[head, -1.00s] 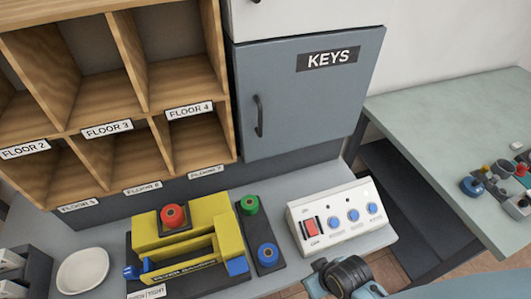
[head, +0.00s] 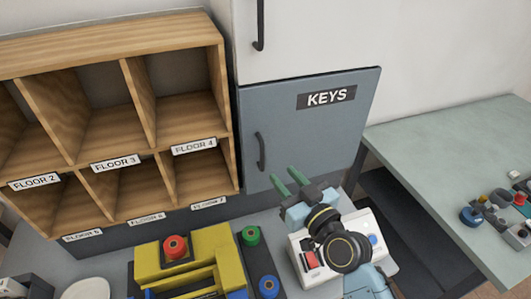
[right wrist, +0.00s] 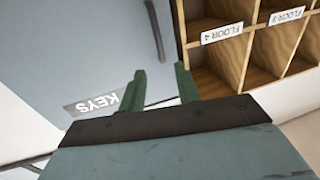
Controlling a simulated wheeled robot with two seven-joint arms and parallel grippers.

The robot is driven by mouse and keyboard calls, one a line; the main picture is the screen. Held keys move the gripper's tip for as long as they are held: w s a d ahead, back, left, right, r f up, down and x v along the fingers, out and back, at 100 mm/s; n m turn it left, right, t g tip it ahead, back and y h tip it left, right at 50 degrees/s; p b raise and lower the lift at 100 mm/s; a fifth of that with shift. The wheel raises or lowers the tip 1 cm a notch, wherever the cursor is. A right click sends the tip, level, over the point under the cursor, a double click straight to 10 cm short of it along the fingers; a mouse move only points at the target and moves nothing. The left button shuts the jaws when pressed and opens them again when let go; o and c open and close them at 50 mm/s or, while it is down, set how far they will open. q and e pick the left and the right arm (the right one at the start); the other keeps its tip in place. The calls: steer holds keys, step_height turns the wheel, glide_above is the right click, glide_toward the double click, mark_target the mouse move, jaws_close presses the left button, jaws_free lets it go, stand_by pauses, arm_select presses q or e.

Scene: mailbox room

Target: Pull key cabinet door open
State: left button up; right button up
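The key cabinet door (head: 318,135) is blue-grey with a "KEYS" label and looks shut. Its dark vertical handle (head: 260,151) is on the door's left side. The handle also shows at the top of the right wrist view (right wrist: 157,28). My right gripper (head: 286,181) is in front of the door's lower part, below and to the right of the handle. Its two green fingers are apart with nothing between them, as the right wrist view (right wrist: 163,84) also shows. It is not on the handle. My left gripper is not in view.
Wooden pigeonholes (head: 112,56) with floor labels stand left of the cabinet. A yellow device (head: 190,262) and a white button box (head: 304,262), partly hidden by my right arm, sit on the counter below. A green table (head: 450,150) stands at the right.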

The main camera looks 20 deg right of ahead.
mark_target(263, 153)
steer(key=x, duration=0.9)
steer(key=shift+w+a+p, duration=0.1)
steer(key=shift+p, duration=0.3)
steer(key=shift+c, duration=0.2)
jaws_close()
